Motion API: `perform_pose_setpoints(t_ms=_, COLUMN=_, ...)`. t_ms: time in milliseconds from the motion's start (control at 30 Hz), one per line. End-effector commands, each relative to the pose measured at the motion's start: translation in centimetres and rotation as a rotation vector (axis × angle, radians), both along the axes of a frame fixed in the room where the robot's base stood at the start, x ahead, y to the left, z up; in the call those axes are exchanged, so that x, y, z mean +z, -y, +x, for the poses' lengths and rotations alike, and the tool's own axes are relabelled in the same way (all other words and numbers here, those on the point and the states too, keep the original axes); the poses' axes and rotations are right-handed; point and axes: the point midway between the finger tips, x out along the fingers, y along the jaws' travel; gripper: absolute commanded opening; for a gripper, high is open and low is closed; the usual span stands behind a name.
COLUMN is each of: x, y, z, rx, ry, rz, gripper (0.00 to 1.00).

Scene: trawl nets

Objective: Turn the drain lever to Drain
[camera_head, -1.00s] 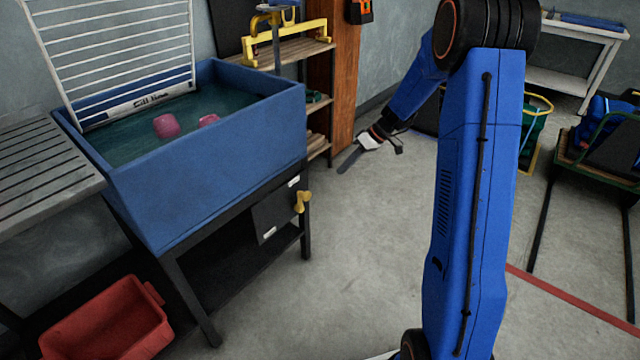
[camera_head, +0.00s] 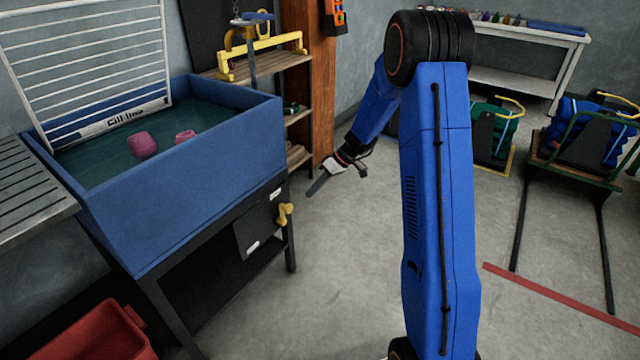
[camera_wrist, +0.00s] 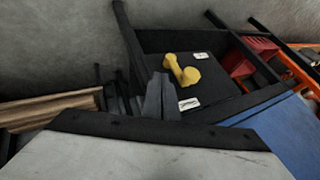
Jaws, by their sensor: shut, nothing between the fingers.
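The yellow drain lever (camera_head: 285,214) sits on a dark panel (camera_head: 262,228) on the stand below the blue tank (camera_head: 190,170). In the wrist view the yellow lever (camera_wrist: 182,70) shows on the dark panel between two white labels, whose words are too small to read. My gripper (camera_head: 318,186) is shut and empty, in the air to the right of the lever and apart from it. In the wrist view the fingertips (camera_wrist: 160,80) point toward the panel, just left of the lever.
The tank holds water and two pink floats (camera_head: 143,144). A red bin (camera_head: 85,335) stands on the floor at lower left. A wooden shelf (camera_head: 275,62) and a brown post stand behind my gripper.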

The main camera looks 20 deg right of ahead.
Motion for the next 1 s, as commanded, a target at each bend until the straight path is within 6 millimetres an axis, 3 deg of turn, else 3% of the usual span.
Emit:
perform_pose_setpoints(t_ms=167, x=-2.5, y=-2.0, z=0.3, rx=0.003, ry=-0.003, rz=0.001, gripper=0.00)
perform_pose_setpoints(t_ms=433, x=-1.9, y=-4.8, z=-1.2, rx=0.002, ry=-0.001, rz=-0.001, gripper=0.00)
perform_pose_setpoints(t_ms=1000, x=-1.8, y=-5.4, z=-1.4, rx=0.001, ry=0.001, rz=-0.002, gripper=0.00)
